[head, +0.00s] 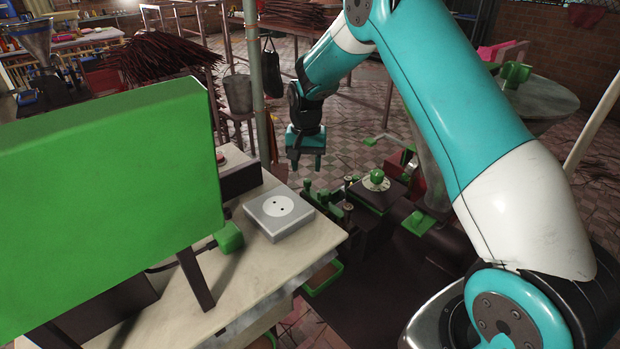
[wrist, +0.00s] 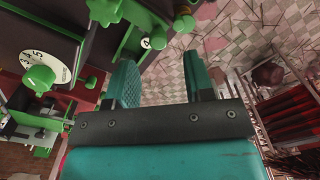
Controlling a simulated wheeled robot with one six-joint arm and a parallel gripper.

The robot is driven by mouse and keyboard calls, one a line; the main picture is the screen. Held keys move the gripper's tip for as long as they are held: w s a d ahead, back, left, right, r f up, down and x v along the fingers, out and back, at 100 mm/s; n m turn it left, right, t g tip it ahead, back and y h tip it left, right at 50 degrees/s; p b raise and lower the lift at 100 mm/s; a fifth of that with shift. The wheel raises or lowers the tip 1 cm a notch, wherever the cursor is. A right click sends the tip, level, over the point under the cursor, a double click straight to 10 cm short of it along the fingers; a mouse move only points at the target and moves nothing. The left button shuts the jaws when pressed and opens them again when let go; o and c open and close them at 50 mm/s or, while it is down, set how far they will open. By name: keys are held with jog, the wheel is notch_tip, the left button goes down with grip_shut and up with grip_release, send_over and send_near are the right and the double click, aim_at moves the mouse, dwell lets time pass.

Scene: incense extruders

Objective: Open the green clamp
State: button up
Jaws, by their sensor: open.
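My gripper (head: 307,162) hangs fingers down in the head view, above and just left of the dark machine with green fittings. In the wrist view its two fingers (wrist: 162,80) stand apart with only floor between them. A green lever-like part (wrist: 150,12) lies on the machine beyond the fingertips, with a green knob (wrist: 157,42) just below it. Small green fittings (head: 320,197) also show at the machine's near left edge in the head view. I cannot tell for certain which green part is the clamp. The gripper touches none of them.
A green knob on a numbered white dial (wrist: 40,78) sits at the machine's left in the wrist view. A pale workbench (head: 290,255) with a grey box (head: 278,215) and a large green panel (head: 110,190) stands at left. Incense bundles (wrist: 300,105) are at right.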

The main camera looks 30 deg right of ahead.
aim_at(307, 180)
notch_tip(307, 180, down, 6)
jog(key=shift+f+p, duration=0.15)
jog(key=shift+p, duration=0.3)
jog(key=shift+c, duration=0.4)
